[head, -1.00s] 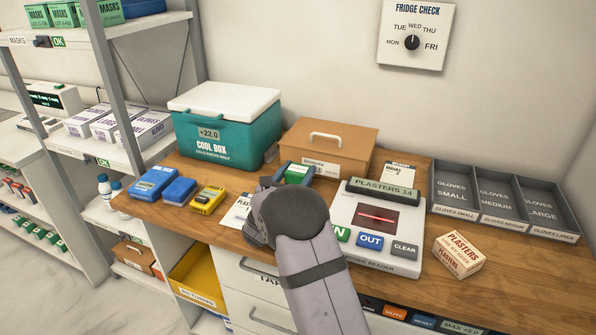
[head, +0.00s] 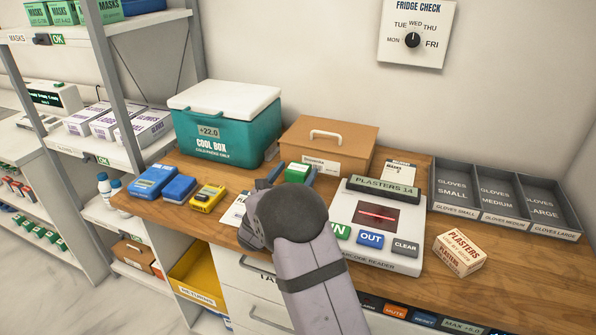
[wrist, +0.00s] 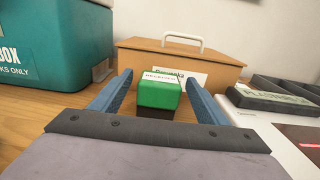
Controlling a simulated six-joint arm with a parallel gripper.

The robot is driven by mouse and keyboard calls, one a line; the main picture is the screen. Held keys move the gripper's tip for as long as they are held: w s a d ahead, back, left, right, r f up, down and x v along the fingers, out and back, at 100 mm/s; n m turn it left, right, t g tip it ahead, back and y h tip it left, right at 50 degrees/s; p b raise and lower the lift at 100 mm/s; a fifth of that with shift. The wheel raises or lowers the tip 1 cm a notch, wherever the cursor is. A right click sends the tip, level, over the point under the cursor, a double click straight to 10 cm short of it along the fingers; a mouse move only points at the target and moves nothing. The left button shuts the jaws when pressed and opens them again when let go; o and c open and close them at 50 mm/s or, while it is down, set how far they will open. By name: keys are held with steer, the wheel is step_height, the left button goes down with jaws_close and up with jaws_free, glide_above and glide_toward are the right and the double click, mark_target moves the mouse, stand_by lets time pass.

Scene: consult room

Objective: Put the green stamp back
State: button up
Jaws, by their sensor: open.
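The green stamp (head: 297,172) is a small green block with a white label on top and a dark base. It stands upright on the desk in front of the brown lidded box. In the wrist view the green stamp (wrist: 159,92) sits between the two blue fingers of my gripper (wrist: 157,77), with a gap visible on each side. In the head view my gripper (head: 293,174) is partly hidden behind my wrist. It is open and holds nothing.
The brown box (head: 328,148) is close behind the stamp, with the teal cool box (head: 226,135) to its left. The barcode reader (head: 375,215) is close on the right. Blue and yellow devices (head: 207,198) lie at left. The grey glove tray (head: 505,200) and plasters box (head: 459,252) are farther right.

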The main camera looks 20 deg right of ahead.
steer(key=b+v, duration=0.2)
steer(key=v, duration=0.8)
steer(key=shift+r, duration=0.1)
steer(key=s+d+r+m+g+y+p, duration=0.4)
steer(key=s+r+m+g, duration=0.4)
steer(key=m, duration=0.6)
steer(key=s+a+f+m+y, duration=0.1)
steer(key=s+a+f, duration=0.1)
steer(key=s, duration=0.1)
steer(key=s+a+f+m+g+y, duration=0.1)
steer(key=s+a+f+m, duration=0.1)
steer(key=s+f, duration=0.1)
steer(key=s+a+f+m+y, duration=0.2)
steer(key=s, duration=0.1)
steer(key=shift+s+f, duration=0.1)
steer(key=shift+f, duration=0.3)
steer(key=s+a+f+m+g+y, duration=0.2)
steer(key=s+a+f+m, duration=0.25)
steer(key=s, duration=0.25)
steer(key=s+a+f+m+g+y, duration=0.2)
steer(key=s+a+f+m+y, duration=0.1)
steer(key=s+a, duration=0.3)
steer(key=d+f+b, duration=0.4)
steer(key=f+b, duration=0.1)
steer(key=f, duration=0.5)
step_height(320, 180, up, 14)
steer(key=p, duration=1.4)
steer(key=shift+s+a+r, duration=0.2)
steer(key=shift+s+a, duration=0.05)
steer(key=shift+a, duration=0.1)
